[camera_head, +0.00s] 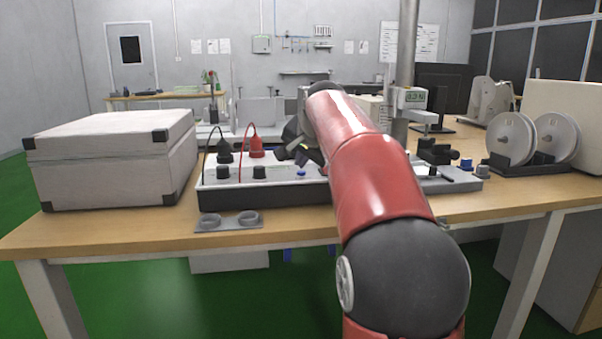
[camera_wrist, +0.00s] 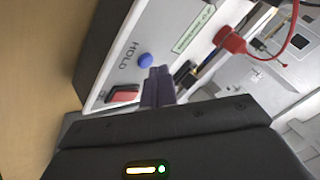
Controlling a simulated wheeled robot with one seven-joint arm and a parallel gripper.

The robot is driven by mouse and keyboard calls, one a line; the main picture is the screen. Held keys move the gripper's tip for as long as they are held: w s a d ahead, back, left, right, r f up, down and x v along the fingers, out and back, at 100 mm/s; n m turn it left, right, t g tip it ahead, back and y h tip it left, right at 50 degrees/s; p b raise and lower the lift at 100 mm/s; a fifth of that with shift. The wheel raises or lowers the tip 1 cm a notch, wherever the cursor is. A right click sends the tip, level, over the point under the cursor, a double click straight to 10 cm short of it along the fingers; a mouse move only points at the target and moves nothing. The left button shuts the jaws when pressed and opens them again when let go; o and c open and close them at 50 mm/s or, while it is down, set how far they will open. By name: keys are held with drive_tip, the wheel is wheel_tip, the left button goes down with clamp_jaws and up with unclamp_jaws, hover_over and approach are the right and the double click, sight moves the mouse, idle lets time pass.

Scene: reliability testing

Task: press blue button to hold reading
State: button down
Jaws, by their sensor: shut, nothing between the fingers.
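The blue button (camera_wrist: 145,60) sits on a white panel beside the printed word HOLD in the wrist view. A small blue spot on the white panel (camera_head: 301,173) in the head view seems to be the same button. My gripper (camera_wrist: 159,72) is shut and empty. Its fingertips appear just beside the button in the wrist view; whether they touch it I cannot tell. In the head view my gripper (camera_head: 296,150) is over the panel, partly hidden by my red arm.
A red rocker switch (camera_wrist: 122,94) lies near the button. Red (camera_head: 256,148) and black (camera_head: 224,152) plugs with cables stand on the panel's left. A grey case (camera_head: 112,160) is at the left of the table. Two white reels (camera_head: 511,138) stand at the right.

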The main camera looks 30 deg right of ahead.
drive_tip(key=shift+f, duration=0.4)
idle(0.6)
drive_tip(key=shift+r, duration=0.1)
drive_tip(key=shift+r+p, duration=0.65)
drive_tip(key=shift+r, duration=0.15)
wheel_tip(320, 180, up, 6)
drive_tip(key=p, duration=0.6)
